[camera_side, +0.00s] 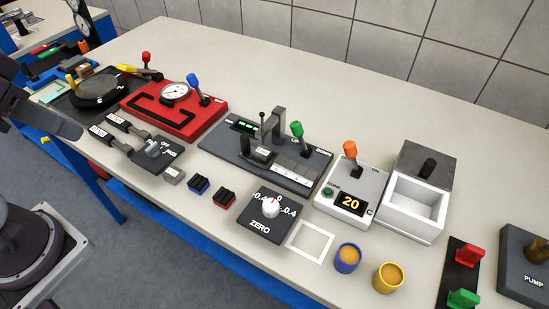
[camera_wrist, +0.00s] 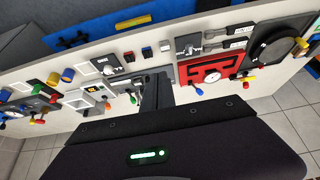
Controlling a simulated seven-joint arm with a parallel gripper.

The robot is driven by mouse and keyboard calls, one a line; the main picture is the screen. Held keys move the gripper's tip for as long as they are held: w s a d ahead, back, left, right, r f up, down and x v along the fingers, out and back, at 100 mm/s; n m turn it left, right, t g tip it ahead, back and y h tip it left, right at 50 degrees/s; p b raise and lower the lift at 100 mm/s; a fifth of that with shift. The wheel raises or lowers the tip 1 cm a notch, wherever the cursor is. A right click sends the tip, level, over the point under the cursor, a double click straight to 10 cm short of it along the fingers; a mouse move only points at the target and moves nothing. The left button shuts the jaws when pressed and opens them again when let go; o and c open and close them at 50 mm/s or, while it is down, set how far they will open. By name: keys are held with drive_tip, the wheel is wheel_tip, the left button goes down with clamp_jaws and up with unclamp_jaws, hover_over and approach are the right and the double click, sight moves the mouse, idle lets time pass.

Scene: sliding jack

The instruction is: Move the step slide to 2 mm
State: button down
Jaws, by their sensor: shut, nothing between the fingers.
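A dark grey plate (camera_side: 225,150) at mid-bench in the side view carries a green-lit display (camera_side: 243,126), an upright post (camera_side: 278,122), a green-knobbed lever (camera_side: 297,130) and a light grey stepped piece with markings (camera_side: 292,169), which looks like the step slide. Its markings are too small to read. The plate also shows in the wrist view (camera_wrist: 122,84), partly hidden by my fingers. My gripper (camera_wrist: 155,80) is shut and empty, pointing over the bench. In the side view, part of my arm shows at the left edge; I cannot make out the fingertips there.
A red panel (camera_side: 160,121) with dial and blue lever stands left. Right are a white box reading 20 (camera_side: 336,205) with orange lever and a grey-lidded bin (camera_side: 416,222). A ZERO dial plate (camera_side: 262,228), small blocks and two cups (camera_side: 347,258) lie in front. The back bench is clear.

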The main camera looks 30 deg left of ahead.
idle(0.4)
drive_tip(key=c, duration=1.8)
unclamp_jaws()
drive_tip(key=shift+w+r, duration=0.1)
drive_tip(key=shift+w, duration=0.1)
drive_tip(key=o, duration=0.5)
drive_tip(key=w+r+m+g, duration=0.1)
drive_tip(key=w+m, duration=0.2)
drive_tip(key=w, duration=0.3)
drive_tip(key=shift+d+r+m, duration=0.15)
drive_tip(key=shift+d+m, duration=0.25)
drive_tip(key=shift+d, duration=0.05)
drive_tip(key=m+g, duration=0.5)
drive_tip(key=m, duration=0.9)
hover_over(245, 137)
wheel_tip(245, 137, down, 17)
drive_tip(key=shift+r, duration=0.15)
wheel_tip(245, 137, down, 6)
drive_tip(key=shift+r, duration=0.1)
drive_tip(key=shift+f, duration=0.5)
clamp_jaws()
